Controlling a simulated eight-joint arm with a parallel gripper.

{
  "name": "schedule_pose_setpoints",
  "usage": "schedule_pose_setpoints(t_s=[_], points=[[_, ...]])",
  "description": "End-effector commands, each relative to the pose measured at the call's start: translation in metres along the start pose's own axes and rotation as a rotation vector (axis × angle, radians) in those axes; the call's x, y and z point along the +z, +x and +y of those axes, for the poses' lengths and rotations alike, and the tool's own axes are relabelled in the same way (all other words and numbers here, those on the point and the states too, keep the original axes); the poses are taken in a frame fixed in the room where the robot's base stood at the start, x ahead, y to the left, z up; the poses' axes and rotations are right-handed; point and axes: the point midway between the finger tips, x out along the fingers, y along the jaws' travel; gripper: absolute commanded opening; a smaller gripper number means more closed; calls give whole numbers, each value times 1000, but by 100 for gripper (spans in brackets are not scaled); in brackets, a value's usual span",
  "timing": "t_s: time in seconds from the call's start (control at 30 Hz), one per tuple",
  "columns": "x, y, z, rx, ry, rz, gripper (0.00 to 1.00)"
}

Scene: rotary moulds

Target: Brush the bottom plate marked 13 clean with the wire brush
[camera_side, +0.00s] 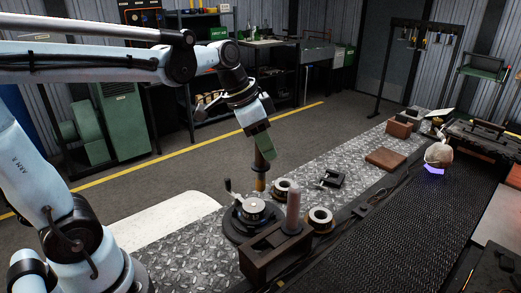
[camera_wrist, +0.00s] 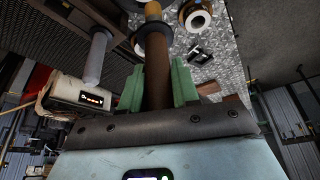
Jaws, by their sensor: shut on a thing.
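My gripper (camera_side: 264,150) is shut on a brown upright rod-like tool, seemingly the wire brush (camera_side: 259,170), held above the bench. In the wrist view the green fingers (camera_wrist: 158,88) close on both sides of its brown handle (camera_wrist: 157,80), with a dark ring farther along it. Its lower end is dark with a yellowish band; bristles cannot be made out. Below it in the side view is a round dark base with a pale metal disc (camera_side: 254,206) and a lever. I cannot read a 13 on anything, so I cannot tell which part is the marked bottom plate.
Two pale-centred rings (camera_side: 319,219) stand near a brown box (camera_side: 276,255) bearing an upright pinkish cylinder (camera_side: 293,209). A black clamp-like piece (camera_side: 333,179) and a brown slab (camera_side: 385,159) lie farther back. Bare tread plate (camera_side: 195,250) is left of the round base.

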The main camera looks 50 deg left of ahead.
Motion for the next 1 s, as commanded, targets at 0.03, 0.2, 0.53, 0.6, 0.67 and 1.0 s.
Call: schedule_pose_setpoints(t_s=[0.03, 0.2, 0.53, 0.6, 0.67, 1.0], points=[[2, 5, 0, 0, 0, 0, 0], [8, 19, 0, 0, 0, 0, 0], [31, 29, 8, 0, -1, -1, 0], [35, 27, 11, 0, -1, -1, 0], [39, 26, 13, 0, -1, -1, 0], [34, 28, 10, 0, 0, -1, 0]])
